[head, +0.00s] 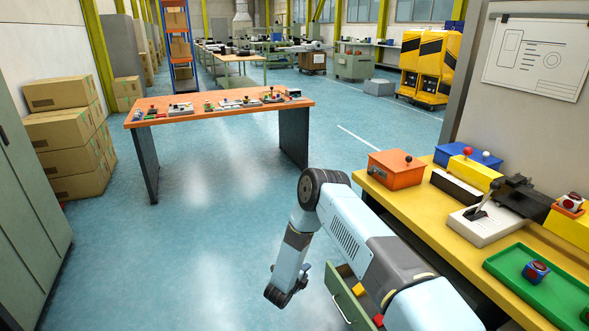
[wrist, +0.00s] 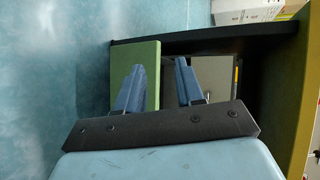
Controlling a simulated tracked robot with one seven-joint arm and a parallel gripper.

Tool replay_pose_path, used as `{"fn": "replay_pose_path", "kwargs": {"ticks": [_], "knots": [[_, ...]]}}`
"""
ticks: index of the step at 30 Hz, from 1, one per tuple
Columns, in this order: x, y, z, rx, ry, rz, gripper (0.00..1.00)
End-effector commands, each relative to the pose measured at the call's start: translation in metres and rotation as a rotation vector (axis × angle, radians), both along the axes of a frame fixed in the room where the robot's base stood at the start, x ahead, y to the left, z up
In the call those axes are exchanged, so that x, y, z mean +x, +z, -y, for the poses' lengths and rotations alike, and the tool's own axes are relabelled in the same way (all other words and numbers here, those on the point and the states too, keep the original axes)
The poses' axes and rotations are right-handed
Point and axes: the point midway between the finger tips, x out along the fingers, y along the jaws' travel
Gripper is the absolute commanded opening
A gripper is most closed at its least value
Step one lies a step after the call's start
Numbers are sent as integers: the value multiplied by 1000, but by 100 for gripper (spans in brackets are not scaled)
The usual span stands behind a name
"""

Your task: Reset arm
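My arm (head: 345,225) reaches out from the lower right of the head view, bends at a dark elbow joint and hangs down. My gripper (head: 283,292) points down near the floor, left of an open green drawer (head: 345,298) under the yellow workbench.
The yellow workbench (head: 420,213) at right carries an orange box (head: 396,170), a lever unit (head: 490,222) and a green tray (head: 540,284). An orange table (head: 220,107) with small parts stands ahead. Cartons (head: 68,145) and a cabinet line the left. Blue floor between is clear.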

Motion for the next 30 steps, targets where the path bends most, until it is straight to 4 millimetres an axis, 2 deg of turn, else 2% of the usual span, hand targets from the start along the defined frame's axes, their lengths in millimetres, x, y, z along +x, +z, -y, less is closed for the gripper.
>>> {"fn": "replay_pose_path", "kwargs": {"ticks": [1,6,15,24,30], "knots": [[14,19,-3,6,26,-6,37],[48,75,-11,12,125,-47,37],[89,178,-19,-13,315,-114,37],[103,284,-18,-81,509,-172,37],[97,352,-12,-148,636,-211,37]]}}
